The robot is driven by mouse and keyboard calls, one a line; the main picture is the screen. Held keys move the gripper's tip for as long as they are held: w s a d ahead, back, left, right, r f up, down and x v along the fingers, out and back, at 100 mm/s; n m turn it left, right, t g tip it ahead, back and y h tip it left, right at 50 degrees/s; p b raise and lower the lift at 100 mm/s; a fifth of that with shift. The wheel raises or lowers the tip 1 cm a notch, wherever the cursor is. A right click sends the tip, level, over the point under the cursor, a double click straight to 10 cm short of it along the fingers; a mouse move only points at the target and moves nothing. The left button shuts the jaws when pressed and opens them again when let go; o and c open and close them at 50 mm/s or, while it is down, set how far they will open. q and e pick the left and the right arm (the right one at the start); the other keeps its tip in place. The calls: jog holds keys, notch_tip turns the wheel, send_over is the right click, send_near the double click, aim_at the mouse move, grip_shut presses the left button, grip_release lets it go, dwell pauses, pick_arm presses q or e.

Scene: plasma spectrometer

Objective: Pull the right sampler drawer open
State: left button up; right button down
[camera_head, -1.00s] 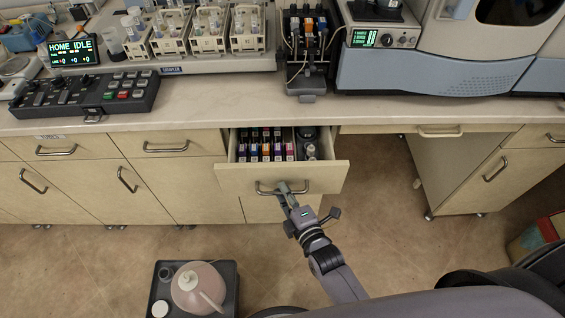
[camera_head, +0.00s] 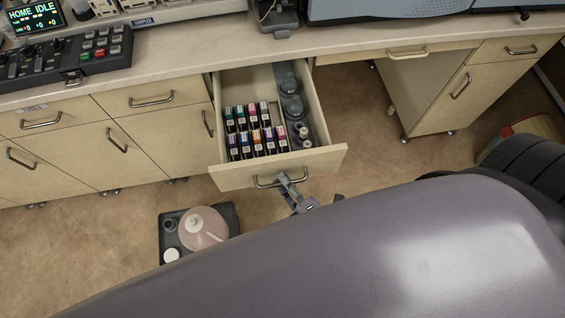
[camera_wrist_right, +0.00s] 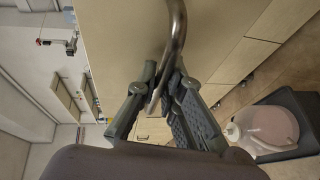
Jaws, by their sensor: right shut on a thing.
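The sampler drawer (camera_head: 235,178) stands pulled well out from under the bench, with a pale wood front and a curved metal handle (camera_head: 265,184). Inside it are several small boxes with coloured labels (camera_head: 257,141) and a dark tray of bottles and round lids (camera_head: 292,92). My right gripper (camera_head: 288,180) is shut on the drawer handle. In the right wrist view its fingers (camera_wrist_right: 158,98) close around the handle bar (camera_wrist_right: 178,38). My grey arm covers much of the lower head view. My left gripper is not in view.
A dark tray (camera_head: 234,218) with a pink-filled jug (camera_head: 197,228) stands on the floor in front of the drawer. A keypad console (camera_head: 70,60) sits on the bench (camera_head: 210,46). Closed drawers and cupboards (camera_head: 150,100) lie to the left; an open knee space is at right.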

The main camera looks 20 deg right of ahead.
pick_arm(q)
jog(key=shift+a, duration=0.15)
pick_arm(e)
jog(key=c, duration=2)
grip_release()
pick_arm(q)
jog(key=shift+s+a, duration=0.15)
pick_arm(e)
jog(key=shift+o, duration=0.2)
jog(key=shift+s, duration=0.2)
jog(key=v, duration=1.1)
jog(key=shift+s+d+r, duration=0.2)
jog(key=shift+s, duration=0.1)
